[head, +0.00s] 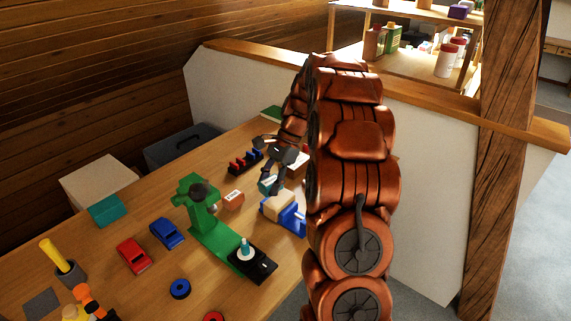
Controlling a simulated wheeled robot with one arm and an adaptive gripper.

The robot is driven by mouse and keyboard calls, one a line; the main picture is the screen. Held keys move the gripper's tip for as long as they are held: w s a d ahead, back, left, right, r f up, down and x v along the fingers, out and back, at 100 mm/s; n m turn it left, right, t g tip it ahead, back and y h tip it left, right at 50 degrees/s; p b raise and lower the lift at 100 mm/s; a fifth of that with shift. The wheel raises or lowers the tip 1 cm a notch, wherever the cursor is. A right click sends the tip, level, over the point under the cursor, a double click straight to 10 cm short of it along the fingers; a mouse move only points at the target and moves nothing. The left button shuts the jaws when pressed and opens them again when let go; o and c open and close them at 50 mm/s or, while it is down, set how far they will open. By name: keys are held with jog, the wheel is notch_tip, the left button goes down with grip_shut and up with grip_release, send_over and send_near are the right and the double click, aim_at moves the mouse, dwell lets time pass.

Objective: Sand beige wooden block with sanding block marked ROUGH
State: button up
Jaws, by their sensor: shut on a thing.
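The beige wooden block (278,206) sits in a blue holder (293,220) near the right side of the workbench. An orange-brown block with a white label (233,200) lies to the left of the beige block. The lettering on both labels is too small to read.
A green stand (205,212) with a black end is left of the holder. A red-and-blue rack (245,162) is behind.

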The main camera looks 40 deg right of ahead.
jog(key=shift+d+r, duration=0.15)
jog(key=shift+r, duration=0.35)
jog(key=shift+r+p, duration=1.4)
jog(key=shift+r, duration=0.75)
